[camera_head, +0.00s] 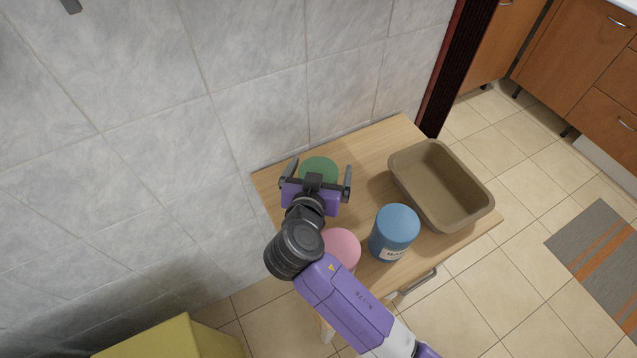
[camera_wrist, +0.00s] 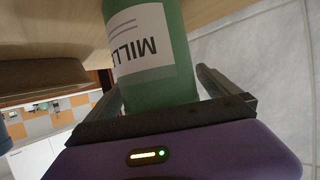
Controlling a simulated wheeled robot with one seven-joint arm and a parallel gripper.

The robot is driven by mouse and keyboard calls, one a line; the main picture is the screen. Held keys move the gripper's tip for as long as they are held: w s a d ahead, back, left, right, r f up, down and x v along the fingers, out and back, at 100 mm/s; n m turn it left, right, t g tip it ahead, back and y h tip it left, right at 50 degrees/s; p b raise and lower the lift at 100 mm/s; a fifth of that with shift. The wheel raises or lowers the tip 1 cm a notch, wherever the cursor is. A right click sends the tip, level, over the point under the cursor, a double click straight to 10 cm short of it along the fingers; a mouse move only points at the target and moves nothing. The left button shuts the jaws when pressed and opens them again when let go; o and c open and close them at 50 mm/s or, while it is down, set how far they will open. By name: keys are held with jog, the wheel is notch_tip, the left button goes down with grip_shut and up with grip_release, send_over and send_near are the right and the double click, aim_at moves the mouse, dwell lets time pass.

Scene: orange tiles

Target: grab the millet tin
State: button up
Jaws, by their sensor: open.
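The millet tin is a green cylinder (camera_head: 319,168) standing on the wooden table near the wall. In the wrist view the green tin (camera_wrist: 172,92) has a white label reading "MILL", seen upside down. My gripper (camera_head: 318,172) is open, with one finger on each side of the tin. In the wrist view the tin lies between the fingers, close to the palm. I cannot tell whether either finger touches it. The tin's lower part is hidden by my gripper in the head view.
A pink tin (camera_head: 343,247) and a blue labelled tin (camera_head: 395,228) stand nearer the table's front edge. A brown basin (camera_head: 397,172) sits at the table's right. The tiled wall (camera_head: 255,95) is close behind the green tin. The wooden table top (camera_head: 375,145) is bare between green tin and basin.

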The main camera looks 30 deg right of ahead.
jog(key=c, duration=1.7)
jog(key=shift+c, duration=1.1)
jog(key=shift+r, duration=0.1)
